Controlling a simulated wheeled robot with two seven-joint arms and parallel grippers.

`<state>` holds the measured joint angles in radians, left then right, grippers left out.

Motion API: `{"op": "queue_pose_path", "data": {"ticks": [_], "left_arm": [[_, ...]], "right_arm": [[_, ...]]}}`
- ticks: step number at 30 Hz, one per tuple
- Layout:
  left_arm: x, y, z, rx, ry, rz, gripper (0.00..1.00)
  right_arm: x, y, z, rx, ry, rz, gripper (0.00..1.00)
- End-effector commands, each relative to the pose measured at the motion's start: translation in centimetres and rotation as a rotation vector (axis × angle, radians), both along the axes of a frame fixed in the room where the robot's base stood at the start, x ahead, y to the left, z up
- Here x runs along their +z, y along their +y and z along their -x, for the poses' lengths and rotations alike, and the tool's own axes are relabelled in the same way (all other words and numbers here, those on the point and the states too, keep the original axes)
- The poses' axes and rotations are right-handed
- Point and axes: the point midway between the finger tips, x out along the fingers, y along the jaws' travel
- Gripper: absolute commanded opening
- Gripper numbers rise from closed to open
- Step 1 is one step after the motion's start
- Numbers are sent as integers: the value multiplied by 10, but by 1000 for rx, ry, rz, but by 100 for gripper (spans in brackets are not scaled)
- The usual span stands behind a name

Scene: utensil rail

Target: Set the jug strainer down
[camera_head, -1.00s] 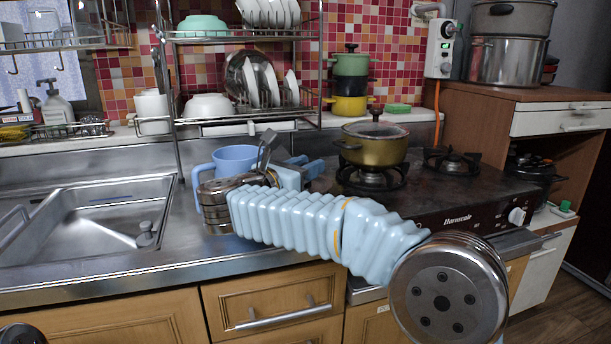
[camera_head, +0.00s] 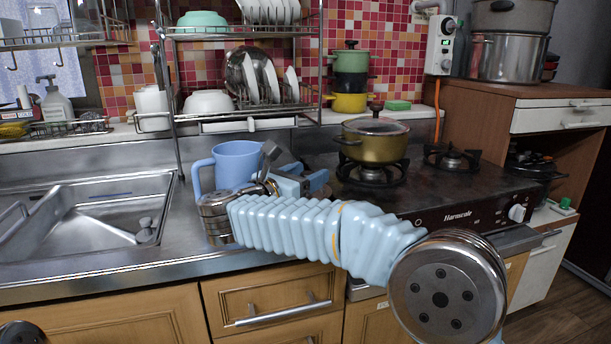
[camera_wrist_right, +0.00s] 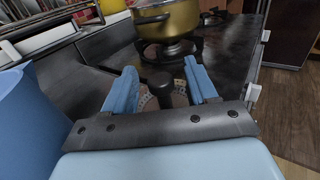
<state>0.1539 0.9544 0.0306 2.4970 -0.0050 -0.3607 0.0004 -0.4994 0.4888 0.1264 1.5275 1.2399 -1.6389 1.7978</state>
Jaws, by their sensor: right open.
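The jug strainer shows in the right wrist view as an upright dark knob (camera_wrist_right: 162,86) above a perforated disc, partly hidden behind my gripper's mount. It appears to rest on the dark surface at the left of the stove. My right gripper (camera_wrist_right: 161,84) is open, with one light-blue finger on each side of the knob and gaps between. In the head view the right gripper (camera_head: 308,176) is just right of the blue jug (camera_head: 238,160), and the strainer is mostly hidden there. The jug stands upright on the counter. My left gripper is out of view.
A gold lidded pot (camera_head: 375,143) sits on the left burner, close beyond the gripper. The sink (camera_head: 95,215) lies to the left, and a wire dish rack (camera_head: 240,115) stands behind the jug. The stove's front right surface is clear.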

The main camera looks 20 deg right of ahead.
Motion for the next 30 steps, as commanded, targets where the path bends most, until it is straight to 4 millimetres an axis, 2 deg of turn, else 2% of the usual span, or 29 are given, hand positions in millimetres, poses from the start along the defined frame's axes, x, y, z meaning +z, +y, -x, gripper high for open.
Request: {"op": "queue_pose_path", "data": {"ticks": [5, 6, 12, 18, 21, 30], "left_arm": [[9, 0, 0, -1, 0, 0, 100], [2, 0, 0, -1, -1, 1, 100], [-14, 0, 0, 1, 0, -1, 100], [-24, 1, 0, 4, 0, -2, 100], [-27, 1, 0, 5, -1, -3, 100], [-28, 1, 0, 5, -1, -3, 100]], "right_arm": [[6, 0, 0, 0, 1, 1, 57], [1, 5, 3, 3, 0, 0, 57], [-1, 41, 31, 5, -1, 0, 57], [1, 76, 58, 3, -1, 0, 57], [2, 86, 67, 2, -1, 0, 57], [3, 95, 74, 0, 0, 0, 57]]}}
